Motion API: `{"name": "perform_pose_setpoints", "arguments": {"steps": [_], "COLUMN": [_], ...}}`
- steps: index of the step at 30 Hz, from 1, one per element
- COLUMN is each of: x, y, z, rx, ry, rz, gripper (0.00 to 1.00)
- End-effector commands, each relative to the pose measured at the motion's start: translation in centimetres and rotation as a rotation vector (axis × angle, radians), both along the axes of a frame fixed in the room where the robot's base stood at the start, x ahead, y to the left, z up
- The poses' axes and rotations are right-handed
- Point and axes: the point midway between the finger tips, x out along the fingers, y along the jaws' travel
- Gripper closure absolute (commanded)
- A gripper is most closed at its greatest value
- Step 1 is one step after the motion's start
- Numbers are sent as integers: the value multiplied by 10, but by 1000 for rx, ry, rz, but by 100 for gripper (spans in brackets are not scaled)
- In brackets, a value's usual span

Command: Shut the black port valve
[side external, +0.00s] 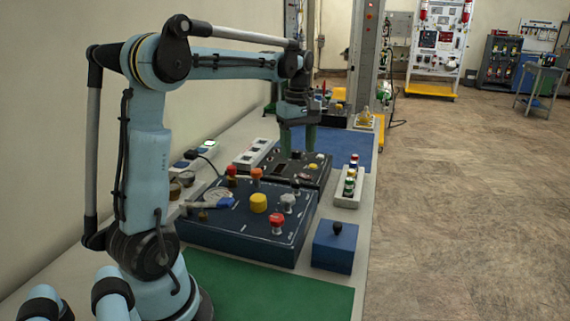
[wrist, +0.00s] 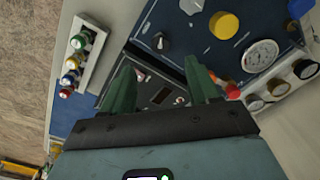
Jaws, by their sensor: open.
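A black knob (wrist: 160,42) stands on the corner of the blue panel (wrist: 195,50) in the wrist view. A dark knob (side external: 296,184) shows at the rear right of this panel (side external: 235,232) in the side external view. Another black knob (side external: 296,154) shows on the dark panel behind. No label tells which is the port valve. My gripper (side external: 297,143) is over the dark rear panel, its fingers pointing down. In the wrist view my gripper (wrist: 160,76) has its green fingers wide apart, with nothing between them. The black knob lies beyond the fingertips, not touched.
The blue panel carries a yellow knob (side external: 259,202), a red knob (side external: 277,220), a grey knob (side external: 288,203) and a gauge (side external: 217,195). A white rack (side external: 348,190) of small coloured-capped items stands at right. A blue box (side external: 335,252) with a black knob stands in front.

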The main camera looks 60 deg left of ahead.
Motion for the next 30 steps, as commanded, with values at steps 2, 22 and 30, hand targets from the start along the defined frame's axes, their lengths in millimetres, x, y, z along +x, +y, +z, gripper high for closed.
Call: {"name": "perform_pose_setpoints", "arguments": {"steps": [2,22,30], "x": [0,0,0], "y": [0,0,0], "z": [-14,-93,-94], "rx": [0,2,2], "ry": [-1,-2,-2], "rz": [-1,-2,-2], "gripper": [40,40,40]}}
